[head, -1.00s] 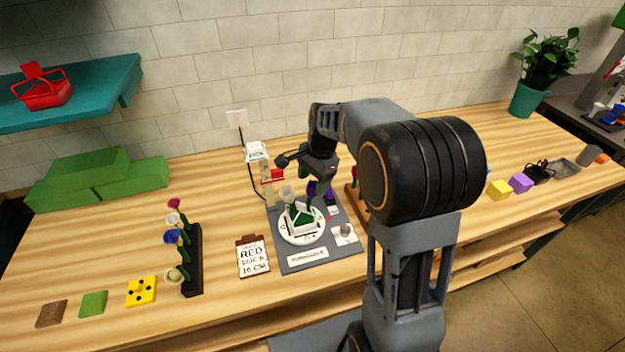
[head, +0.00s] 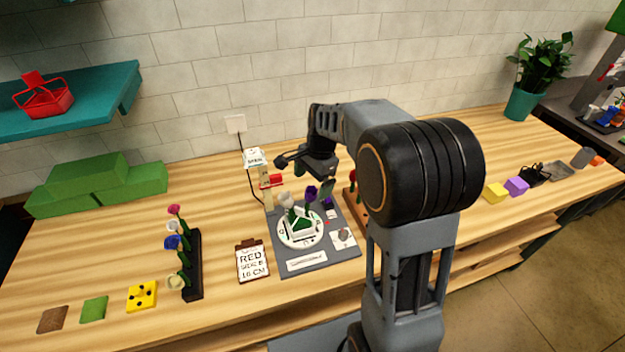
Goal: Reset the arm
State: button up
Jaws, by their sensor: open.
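My gripper (head: 322,186) is at the end of my arm, above the back of the bouquet station. It is small here and partly hidden by my own wrist, but it looks open with nothing clearly held. Below it, a white round turntable (head: 284,236) on a grey base (head: 287,268) carries a white and green holder (head: 301,222). A purple flower (head: 311,192) and a whitish flower (head: 286,199) stand at the holder. The purple flower is close to my gripper; I cannot tell whether they touch.
A clipboard card (head: 252,262) and a black flower rack (head: 194,265) with several flowers stand left of the station. Green blocks (head: 95,184) lie at the back left. A wooden post with a sign (head: 254,159) rises behind the turntable. A brown stand is partly hidden by my arm.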

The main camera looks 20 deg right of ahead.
dwell(0.4)
jog(key=s+r+n+t+h+b, duration=0.1)
jog(key=s+r+n+t, duration=0.1)
jog(key=s+n, duration=0.4)
jog(key=s+r+n+t+h+b, duration=0.1)
jog(key=s+r+n+t, duration=0.1)
jog(key=s+n, duration=0.5)
jog(key=shift+s+a+r+t, duration=0.2)
jog(key=shift+s+r+t, duration=0.2)
jog(key=shift+s, duration=1.75)
